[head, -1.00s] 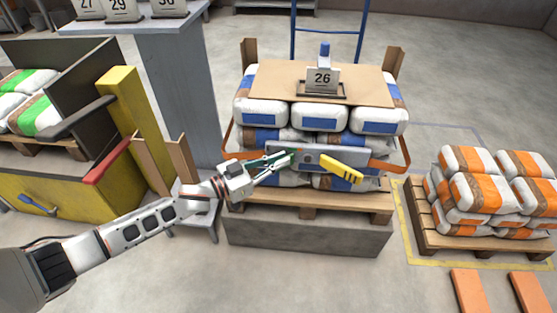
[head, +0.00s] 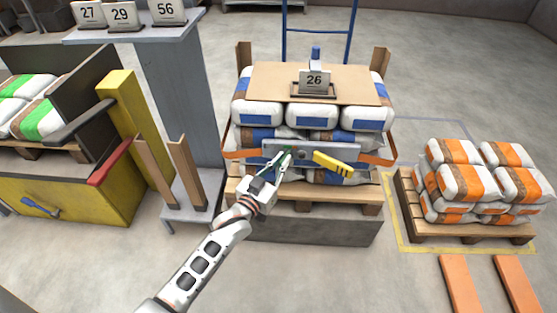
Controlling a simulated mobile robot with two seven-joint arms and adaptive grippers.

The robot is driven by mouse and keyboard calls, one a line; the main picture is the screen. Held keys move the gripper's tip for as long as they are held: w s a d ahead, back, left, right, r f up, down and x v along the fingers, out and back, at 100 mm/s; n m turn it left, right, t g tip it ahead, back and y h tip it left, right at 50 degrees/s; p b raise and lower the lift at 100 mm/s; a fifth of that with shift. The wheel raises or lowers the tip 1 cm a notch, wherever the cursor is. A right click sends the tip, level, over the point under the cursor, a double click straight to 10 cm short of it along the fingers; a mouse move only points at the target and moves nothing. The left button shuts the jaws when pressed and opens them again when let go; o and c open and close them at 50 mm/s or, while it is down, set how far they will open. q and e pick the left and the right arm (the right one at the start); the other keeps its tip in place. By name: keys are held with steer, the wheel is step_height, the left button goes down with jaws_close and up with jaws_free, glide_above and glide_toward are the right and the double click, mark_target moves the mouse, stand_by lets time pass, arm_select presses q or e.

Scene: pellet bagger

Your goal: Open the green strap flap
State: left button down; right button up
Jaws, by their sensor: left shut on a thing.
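A grey strap buckle plate (head: 338,150) sits across the front of the stacked bags, on an orange strap (head: 376,159) that runs around the stack. A yellow lever with dark stripes (head: 333,163) lies at the plate's right half. The small green flap (head: 288,149) is at the plate's left half, mostly hidden by my fingers. My left gripper (head: 284,160) reaches up from below, and its narrow fingers are shut on the green flap. How far the flap is lifted is too small to tell. My right gripper is not in view.
The white and blue bags (head: 255,114) stand on a wooden pallet (head: 300,195) with a cardboard sheet and a number 26 sign (head: 314,82) on top. A grey post (head: 183,100) stands to the left. Orange-banded bags (head: 468,182) are at right. The floor in front is open.

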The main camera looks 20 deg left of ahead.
arm_select(q)
steer(key=shift+s+d+f+y, duration=0.1)
steer(key=shift+d+f+y, duration=0.05)
steer(key=shift+d+y, duration=0.2)
steer(key=shift+d+n+y, duration=0.1)
steer(key=shift+n+y, duration=0.35)
steer(key=shift+n, duration=0.05)
steer(key=shift+d+n+y, duration=0.1)
steer(key=shift+n+y, duration=0.2)
steer(key=shift+y, duration=0.1)
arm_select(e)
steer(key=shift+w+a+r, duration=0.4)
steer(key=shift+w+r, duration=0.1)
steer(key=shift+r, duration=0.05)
arm_select(q)
steer(key=c, duration=2.4)
jaws_free()
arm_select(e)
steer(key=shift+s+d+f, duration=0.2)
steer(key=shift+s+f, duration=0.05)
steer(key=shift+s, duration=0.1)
arm_select(q)
steer(key=shift+r, duration=0.2)
steer(key=shift+r, duration=0.15)
step_height(320, 180, up, 10)
steer(key=shift+f, duration=0.2)
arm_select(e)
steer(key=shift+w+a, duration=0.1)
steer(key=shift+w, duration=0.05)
